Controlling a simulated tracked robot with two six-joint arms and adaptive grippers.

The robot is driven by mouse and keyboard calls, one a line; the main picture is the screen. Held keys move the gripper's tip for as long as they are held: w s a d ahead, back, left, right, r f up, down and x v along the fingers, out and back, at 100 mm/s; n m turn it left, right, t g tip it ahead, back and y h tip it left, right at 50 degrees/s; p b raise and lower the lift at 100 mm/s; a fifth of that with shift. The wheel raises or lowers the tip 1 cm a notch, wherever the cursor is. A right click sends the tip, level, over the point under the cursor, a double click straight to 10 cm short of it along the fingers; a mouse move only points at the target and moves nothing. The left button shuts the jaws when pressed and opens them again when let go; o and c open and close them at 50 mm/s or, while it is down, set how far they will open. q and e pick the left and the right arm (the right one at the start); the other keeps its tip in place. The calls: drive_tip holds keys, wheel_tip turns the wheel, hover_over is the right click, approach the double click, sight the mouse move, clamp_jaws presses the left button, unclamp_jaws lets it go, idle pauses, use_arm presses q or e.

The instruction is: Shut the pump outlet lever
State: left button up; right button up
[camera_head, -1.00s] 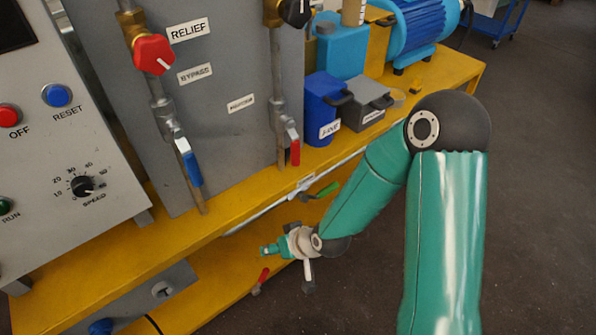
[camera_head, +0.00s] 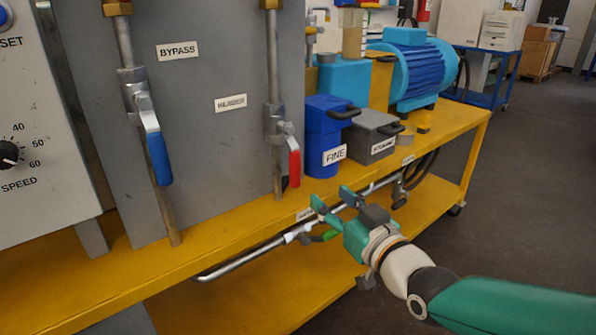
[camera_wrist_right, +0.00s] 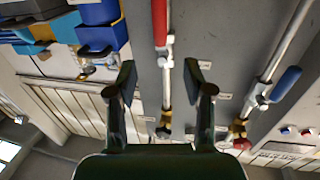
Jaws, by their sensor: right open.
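My right gripper (camera_head: 332,200) is open and empty in the head view, in front of the yellow bench's front edge. Its two fingers point toward the panel and also show spread in the right wrist view (camera_wrist_right: 158,70). A green lever (camera_head: 330,236) on the silver pipe under the bench edge is just below and left of the gripper, partly hidden by it. A red lever (camera_head: 294,166) hangs on the panel's right pipe; it shows in the wrist view (camera_wrist_right: 160,22) too. A blue lever (camera_head: 157,158) hangs below BYPASS. I cannot read which lever is the pump outlet. My left gripper is out of view.
The yellow bench (camera_head: 230,232) carries a blue box (camera_head: 318,120) labelled FINE, a grey box (camera_head: 371,138) and a blue pump motor (camera_head: 415,70). A lower yellow shelf (camera_head: 240,300) runs beneath. Open grey floor (camera_head: 530,200) lies to the right.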

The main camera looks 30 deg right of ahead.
sight(297, 168)
drive_tip(key=w, duration=0.5)
drive_tip(key=w+d+b, duration=0.1)
drive_tip(key=w, duration=0.9)
drive_tip(key=shift+w+d, duration=0.1)
drive_tip(key=shift+d, duration=0.25)
